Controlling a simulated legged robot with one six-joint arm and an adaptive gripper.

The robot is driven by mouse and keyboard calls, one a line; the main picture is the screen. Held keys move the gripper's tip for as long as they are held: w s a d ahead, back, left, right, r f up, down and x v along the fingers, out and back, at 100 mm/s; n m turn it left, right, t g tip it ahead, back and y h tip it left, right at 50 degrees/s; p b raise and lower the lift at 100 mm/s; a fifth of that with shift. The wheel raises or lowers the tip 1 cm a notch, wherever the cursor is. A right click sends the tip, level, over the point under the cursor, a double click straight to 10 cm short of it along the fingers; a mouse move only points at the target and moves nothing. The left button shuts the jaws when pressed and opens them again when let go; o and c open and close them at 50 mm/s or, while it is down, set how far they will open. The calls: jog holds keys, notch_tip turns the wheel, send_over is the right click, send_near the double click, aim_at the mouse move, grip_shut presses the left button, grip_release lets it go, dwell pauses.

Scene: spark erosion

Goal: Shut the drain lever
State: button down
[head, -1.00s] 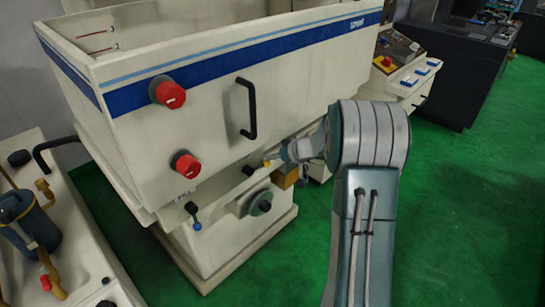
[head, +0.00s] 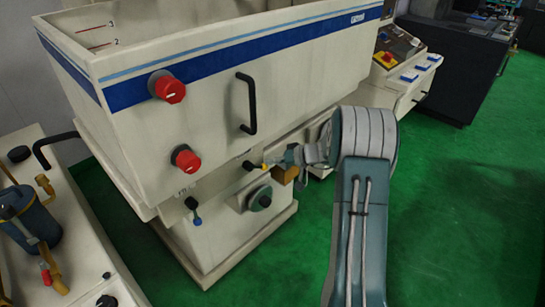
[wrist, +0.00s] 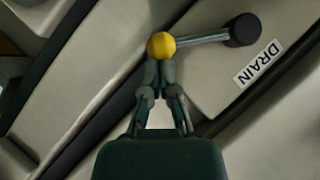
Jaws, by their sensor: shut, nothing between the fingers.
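The drain lever has a yellow ball knob (wrist: 161,45), a metal rod (wrist: 202,38) and a black hub (wrist: 242,30) beside a DRAIN label (wrist: 258,63). In the wrist view the rod runs from the hub leftward to the knob. My gripper (wrist: 158,74) is shut and empty, its fingertips right at the knob; whether they touch it is hard to tell. In the head view the yellow knob (head: 264,166) is small, just right of the hub (head: 248,166), with my gripper (head: 277,162) at its right side. My arm hides part of the area behind.
The cream machine tank (head: 215,110) carries two red knobs (head: 170,90) and a black handle (head: 248,105) above the lever. Green floor (head: 300,265) is open to the right.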

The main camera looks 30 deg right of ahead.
jog(key=s+a+f+m+t+y, duration=0.1)
jog(key=a+f+m+y, duration=0.4)
jog(key=m, duration=0.1)
jog(key=shift+s+f+m, duration=0.3)
jog(key=shift+s+f, duration=0.05)
jog(key=shift+f, duration=0.05)
dwell(0.6)
dwell(0.3)
